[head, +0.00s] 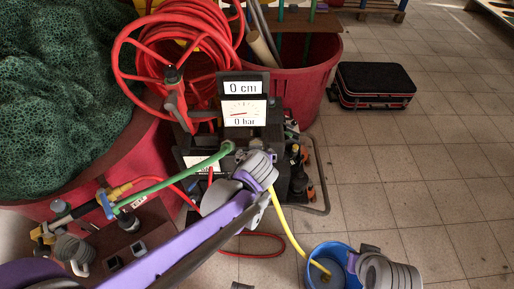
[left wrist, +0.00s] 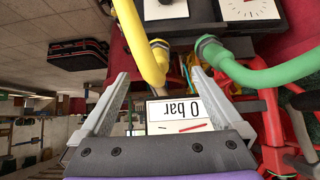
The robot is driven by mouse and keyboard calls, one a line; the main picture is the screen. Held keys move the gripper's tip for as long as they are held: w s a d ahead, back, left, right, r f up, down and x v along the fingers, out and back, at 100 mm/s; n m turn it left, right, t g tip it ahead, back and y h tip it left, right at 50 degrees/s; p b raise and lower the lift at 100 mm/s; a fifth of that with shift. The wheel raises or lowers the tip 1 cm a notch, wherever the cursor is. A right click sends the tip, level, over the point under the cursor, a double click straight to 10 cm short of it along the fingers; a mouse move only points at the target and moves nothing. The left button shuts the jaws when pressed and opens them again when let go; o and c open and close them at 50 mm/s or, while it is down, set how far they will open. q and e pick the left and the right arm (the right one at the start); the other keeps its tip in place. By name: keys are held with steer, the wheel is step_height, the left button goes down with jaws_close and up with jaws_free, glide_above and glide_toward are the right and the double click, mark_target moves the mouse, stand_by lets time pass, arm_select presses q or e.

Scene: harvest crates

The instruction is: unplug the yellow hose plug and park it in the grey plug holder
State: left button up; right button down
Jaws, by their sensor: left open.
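My left gripper (left wrist: 159,72) is open, with its two grey fingers spread in the left wrist view. The yellow hose plug (left wrist: 158,50) shows just beyond the fingertips, and nothing is held. Its yellow hose (left wrist: 138,35) curves up past the left finger; in the head view the yellow hose (head: 291,228) runs down into a blue bucket. In the head view my left wrist hides the yellow plug and the fingertips. I cannot make out the grey plug holder for sure; small square sockets (head: 138,249) show on a brown board at the lower left.
A green hose (left wrist: 265,70) with its plug sits right beside the yellow one. A gauge panel (head: 244,112) reading 0 bar and a red hose reel (head: 172,72) stand behind. The blue bucket (head: 313,254) is at the lower right.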

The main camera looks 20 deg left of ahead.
arm_select(q)
steer(key=s+a+f+m+g+h, duration=0.1)
steer(key=s+a+g, duration=0.1)
steer(key=s, duration=0.9)
steer(key=s+a+f+m+g+h, duration=0.1)
steer(key=s+a+m, duration=0.1)
steer(key=s, duration=0.9)
steer(key=shift+a+f+g+h, duration=0.2)
steer(key=shift+f+g+h, duration=0.1)
steer(key=shift+f+g, duration=0.1)
steer(key=shift+c, duration=0.2)
arm_select(e)
steer(key=c, duration=1.6)
jaws_free()
